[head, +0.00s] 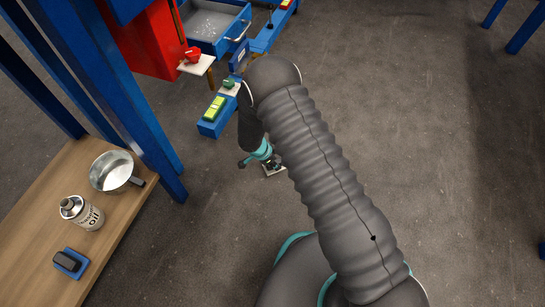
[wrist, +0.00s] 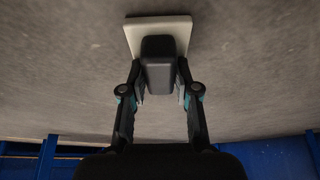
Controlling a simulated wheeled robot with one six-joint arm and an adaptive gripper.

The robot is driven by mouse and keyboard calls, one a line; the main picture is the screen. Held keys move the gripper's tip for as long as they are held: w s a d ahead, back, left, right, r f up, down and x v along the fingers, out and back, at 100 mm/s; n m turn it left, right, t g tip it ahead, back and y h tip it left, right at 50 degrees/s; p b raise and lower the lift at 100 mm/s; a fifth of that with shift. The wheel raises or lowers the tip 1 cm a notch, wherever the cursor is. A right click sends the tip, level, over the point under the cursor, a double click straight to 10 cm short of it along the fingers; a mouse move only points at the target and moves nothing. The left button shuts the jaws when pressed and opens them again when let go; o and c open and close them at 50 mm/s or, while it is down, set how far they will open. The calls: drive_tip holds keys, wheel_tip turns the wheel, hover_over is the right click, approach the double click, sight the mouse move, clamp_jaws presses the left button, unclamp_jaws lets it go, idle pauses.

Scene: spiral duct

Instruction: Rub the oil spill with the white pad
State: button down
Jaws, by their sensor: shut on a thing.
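The white pad (wrist: 178,25) has a black block handle (wrist: 158,62). My gripper (wrist: 160,82) is shut on the handle, a finger on each side, with the pad beyond the fingertips. In the head view my gripper (head: 263,156) is low over the grey floor, left of my arm. The white pad (head: 273,170) shows there as a small pale edge, partly hidden by the gripper and arm. I cannot tell whether it touches the floor. I cannot make out an oil spill in either view; my arm hides part of the floor.
A wooden table (head: 100,165) at left holds a metal pot (head: 114,172), an oil can (head: 80,212) and a blue pad with black handle (head: 70,262). Blue posts, a red cabinet (head: 150,40), an open blue drawer (head: 215,22) and a blue rail with switches (head: 212,122) stand beyond.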

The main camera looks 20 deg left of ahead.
drive_tip(key=shift+r+p, duration=0.6)
drive_tip(key=shift+r, duration=3.45)
